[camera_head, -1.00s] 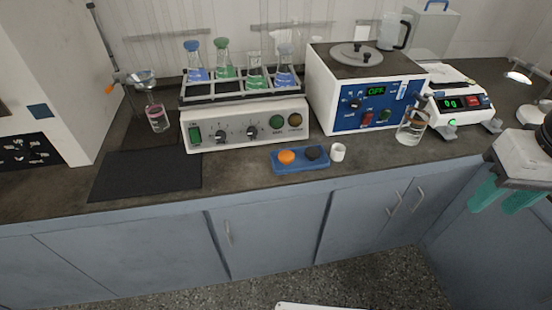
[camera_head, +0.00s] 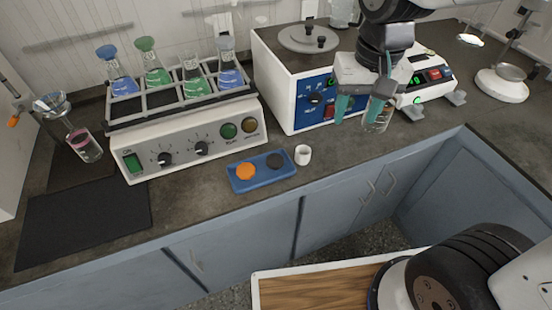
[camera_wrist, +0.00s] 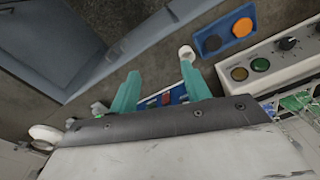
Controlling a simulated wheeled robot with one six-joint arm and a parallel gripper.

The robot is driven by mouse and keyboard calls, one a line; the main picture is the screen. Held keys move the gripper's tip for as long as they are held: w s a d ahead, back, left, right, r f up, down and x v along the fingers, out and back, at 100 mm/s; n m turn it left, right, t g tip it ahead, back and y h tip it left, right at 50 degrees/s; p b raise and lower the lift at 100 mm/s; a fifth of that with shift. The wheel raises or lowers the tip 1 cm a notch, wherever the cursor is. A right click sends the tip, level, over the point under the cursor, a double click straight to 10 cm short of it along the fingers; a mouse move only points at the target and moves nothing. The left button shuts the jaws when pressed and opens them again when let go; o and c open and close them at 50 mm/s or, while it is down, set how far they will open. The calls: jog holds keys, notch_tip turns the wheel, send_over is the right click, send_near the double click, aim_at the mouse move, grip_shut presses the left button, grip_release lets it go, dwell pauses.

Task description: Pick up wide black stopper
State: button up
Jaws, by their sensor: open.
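The wide black stopper (camera_head: 275,161) sits in a blue tray (camera_head: 262,184) on the counter, to the right of an orange stopper (camera_head: 245,171). In the wrist view the black stopper (camera_wrist: 212,43) and the orange stopper (camera_wrist: 242,27) lie in the tray near the upper right. My gripper (camera_head: 362,108) is above the counter in front of the blue-fronted device, to the right of the tray and apart from it. Its teal fingers (camera_wrist: 158,85) are spread with nothing held between them.
A small white cup (camera_head: 302,155) stands just right of the tray. A glass beaker (camera_head: 377,117) stands beside my gripper in the picture. A shaker with flasks (camera_head: 190,148) is behind the tray. A black mat (camera_head: 85,222) lies at left.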

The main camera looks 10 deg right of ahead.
jog(key=w+a+f, duration=0.5)
jog(key=a, duration=0.1)
send_over(275, 160)
jog(key=shift+m+g, duration=0.3)
jog(key=shift+g, duration=0.1)
jog(key=f, duration=0.8)
jog(key=shift+s+d, duration=0.15)
jog(key=shift+d, duration=0.2)
jog(key=f, duration=0.8)
jog(key=shift+w+a+f, duration=0.2)
jog(key=shift+a+f, duration=0.05)
jog(key=shift+a, duration=0.1)
jog(key=c, duration=0.6)
